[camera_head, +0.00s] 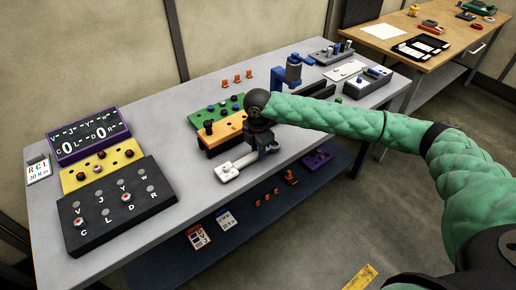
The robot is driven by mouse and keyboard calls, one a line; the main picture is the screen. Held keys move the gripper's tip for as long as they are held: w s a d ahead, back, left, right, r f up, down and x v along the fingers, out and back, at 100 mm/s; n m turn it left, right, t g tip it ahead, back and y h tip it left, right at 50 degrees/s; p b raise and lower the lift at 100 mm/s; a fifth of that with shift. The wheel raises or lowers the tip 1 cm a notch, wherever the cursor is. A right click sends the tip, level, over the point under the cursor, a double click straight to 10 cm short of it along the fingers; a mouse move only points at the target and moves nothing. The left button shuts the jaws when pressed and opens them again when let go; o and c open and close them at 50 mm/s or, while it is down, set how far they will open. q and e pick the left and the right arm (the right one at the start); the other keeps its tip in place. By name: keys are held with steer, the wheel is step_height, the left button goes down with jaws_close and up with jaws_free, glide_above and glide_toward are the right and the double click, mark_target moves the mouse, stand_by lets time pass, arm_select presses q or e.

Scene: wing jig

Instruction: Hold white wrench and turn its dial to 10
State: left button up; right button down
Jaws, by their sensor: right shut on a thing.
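The white wrench (229,172) is near the front edge of the grey table, in the middle of the view. Its wide white end points to the front left, and its other end runs under my right gripper. My right gripper (262,151) is shut on the white wrench, and its dark body hides that end. The dial's number is too small to read. My left gripper is not in view.
An orange block (224,134) and a green board (217,112) stand just behind the wrench. A black lettered panel (117,205) with knobs is at the left. A blue tool (293,70) stands behind my right arm. Bare table lies left of the wrench.

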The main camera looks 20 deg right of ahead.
steer(key=shift+f, duration=0.2)
stand_by(0.5)
steer(key=shift+f, duration=0.3)
steer(key=c, duration=1.1)
jaws_free()
